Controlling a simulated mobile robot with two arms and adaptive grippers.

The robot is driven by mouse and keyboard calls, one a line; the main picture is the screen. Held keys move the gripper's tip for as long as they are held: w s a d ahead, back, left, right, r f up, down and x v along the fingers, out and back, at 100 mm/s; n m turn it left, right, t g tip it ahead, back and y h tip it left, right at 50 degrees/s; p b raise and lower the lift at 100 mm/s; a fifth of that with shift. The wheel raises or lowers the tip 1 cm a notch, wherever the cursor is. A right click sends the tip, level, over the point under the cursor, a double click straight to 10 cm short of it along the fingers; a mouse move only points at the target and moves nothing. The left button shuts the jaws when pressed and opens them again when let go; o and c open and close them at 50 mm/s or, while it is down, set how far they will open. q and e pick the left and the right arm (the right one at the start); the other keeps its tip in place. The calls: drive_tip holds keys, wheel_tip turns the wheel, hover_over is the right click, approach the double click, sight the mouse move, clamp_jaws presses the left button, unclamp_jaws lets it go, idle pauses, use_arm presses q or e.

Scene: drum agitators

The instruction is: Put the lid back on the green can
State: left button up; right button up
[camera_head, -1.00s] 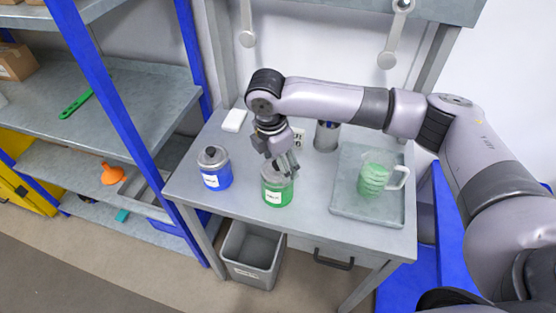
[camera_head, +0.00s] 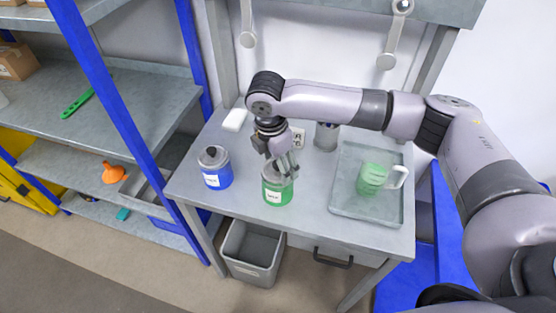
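The green can (camera_head: 277,194) with a white label stands upright on the grey table, left of its middle. My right gripper (camera_head: 286,171) points down at the can's top, its fingers over the rim area. Its fingers hide much of the top, so I cannot tell whether the lid is on the can or between the fingers. A grey surface shows at the can's top around the fingers. Whether the fingers are shut or apart is too small to tell. My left gripper is not in view.
A blue can (camera_head: 216,172) with a grey knobbed lid stands to the left. A grey tray (camera_head: 342,208) at the right holds a clear jug (camera_head: 398,177) with green contents. A metal cup (camera_head: 326,137) and a white block (camera_head: 235,120) are behind. A grey bin (camera_head: 253,252) stands below.

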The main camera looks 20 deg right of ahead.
idle(0.4)
drive_tip(key=o, duration=1)
drive_tip(key=shift+o, duration=0.2)
drive_tip(key=shift+o, duration=1)
drive_tip(key=shift+r+p, duration=3.55)
drive_tip(key=shift+p, duration=0.65)
drive_tip(key=shift+c, duration=0.6)
